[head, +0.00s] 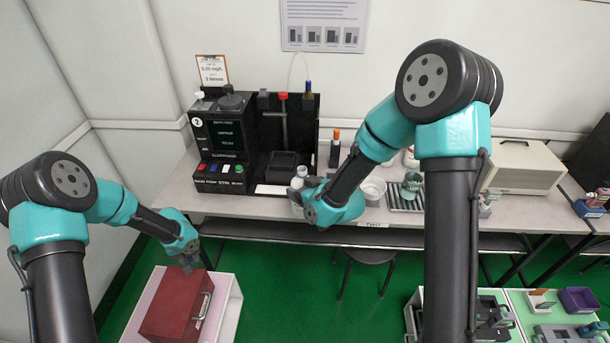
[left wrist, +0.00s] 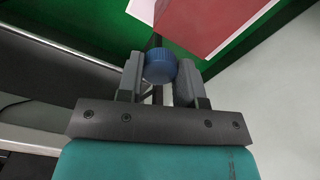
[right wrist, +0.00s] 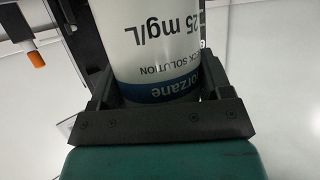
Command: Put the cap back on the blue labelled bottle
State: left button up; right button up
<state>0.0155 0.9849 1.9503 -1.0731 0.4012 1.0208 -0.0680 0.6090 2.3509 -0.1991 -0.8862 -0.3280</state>
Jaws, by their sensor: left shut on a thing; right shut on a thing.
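My left gripper (head: 188,264) is shut on a blue ribbed cap (left wrist: 160,66), which sits between its fingertips in the left wrist view. In the head view this gripper is low on the left, off the table's front edge and above the red case; I cannot make out the cap there. My right gripper (head: 301,203) is shut on a white bottle with a blue label band (right wrist: 165,88), whose print reads "25 mg/L". The bottle also shows in the head view (head: 298,181), in front of the black tester, partly hidden by the gripper. The two grippers are well apart.
A black tester (head: 222,143) with coloured buttons stands at the back of the table (head: 240,206). Right of it are an orange-capped bottle (head: 335,148), a white bowl (head: 373,188) and a rack (head: 402,198).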

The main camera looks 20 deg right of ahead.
jog(key=a+f+n+g+y, duration=0.5)
jog(key=a+f+n+y, duration=0.1)
jog(key=a+f, duration=0.7)
jog(key=shift+a+f+n, duration=0.2)
jog(key=shift+a+n, duration=0.2)
jog(key=shift+a, duration=0.05)
pick_arm(q)
jog(key=s+d+r+n, duration=0.1)
jog(key=d+r+n, duration=0.3)
jog(key=d+r, duration=2.1)
jog(key=shift+d+r+n, duration=0.15)
jog(key=shift+d+n, duration=0.15)
jog(key=shift+s, duration=0.1)
jog(key=shift+f, duration=2.05)
jog(key=shift+f, duration=0.1)
